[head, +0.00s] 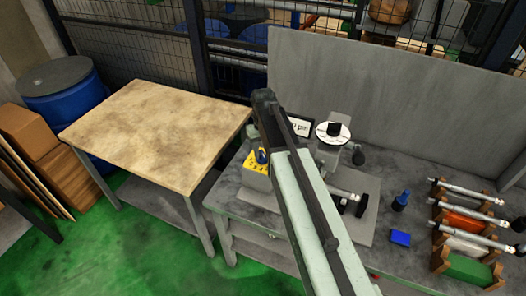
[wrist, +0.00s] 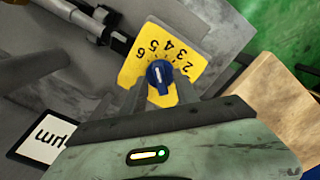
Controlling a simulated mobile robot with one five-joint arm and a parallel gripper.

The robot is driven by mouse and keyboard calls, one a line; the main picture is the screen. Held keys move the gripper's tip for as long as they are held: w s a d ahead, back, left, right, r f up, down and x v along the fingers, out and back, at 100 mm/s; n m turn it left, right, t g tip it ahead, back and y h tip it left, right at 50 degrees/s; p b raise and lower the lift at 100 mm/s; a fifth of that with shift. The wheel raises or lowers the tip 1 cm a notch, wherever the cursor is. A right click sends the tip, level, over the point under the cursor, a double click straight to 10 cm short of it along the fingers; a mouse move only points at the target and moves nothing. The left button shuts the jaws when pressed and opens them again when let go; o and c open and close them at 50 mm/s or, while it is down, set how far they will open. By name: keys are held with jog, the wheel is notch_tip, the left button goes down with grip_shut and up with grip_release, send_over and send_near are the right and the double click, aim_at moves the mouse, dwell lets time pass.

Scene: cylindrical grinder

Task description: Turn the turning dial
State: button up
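The turning dial (wrist: 159,73) is a blue knob with a white mark, set on a yellow plate (wrist: 140,62) printed with numbers; 2 to 6 are readable. In the wrist view the dial lies between the two grey fingers of my gripper (wrist: 158,88), which are apart. I cannot tell whether either finger touches it. In the head view the blue dial (head: 262,156) and yellow plate (head: 256,167) show just left of my arm, which hides part of the machine; my fingers are not clear there.
The grinder stands on a grey bench (head: 375,255). A small display (head: 299,126) reading µm stands behind the dial, also in the wrist view (wrist: 50,139). A wooden table (head: 155,135) is at left. A blue box (head: 400,238) and racked gauges (head: 465,222) are at right.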

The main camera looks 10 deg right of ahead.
aim_at(263, 153)
notch_tip(263, 153, up, 7)
jog(key=p, duration=0.6)
jog(key=shift+r+p, duration=0.2)
jog(key=shift+p, duration=0.15)
jog(key=shift+f, duration=0.1)
jog(key=shift+f, duration=0.1)
jog(key=s+f+b, duration=0.1)
jog(key=f+b, duration=0.1)
jog(key=s+f+b, duration=0.1)
jog(key=b, duration=0.1)
jog(key=s+f+b, duration=0.1)
jog(key=f+b, duration=0.1)
jog(key=shift+s+d+f, duration=0.1)
jog(key=shift+s+f, duration=0.15)
jog(key=shift+f, duration=0.1)
jog(key=s+f+m+b, duration=0.1)
jog(key=s+f+b, duration=0.2)
jog(key=s, duration=0.7)
jog(key=shift+s+m, duration=0.35)
jog(key=shift+m, duration=0.05)
jog(key=shift+d, duration=0.15)
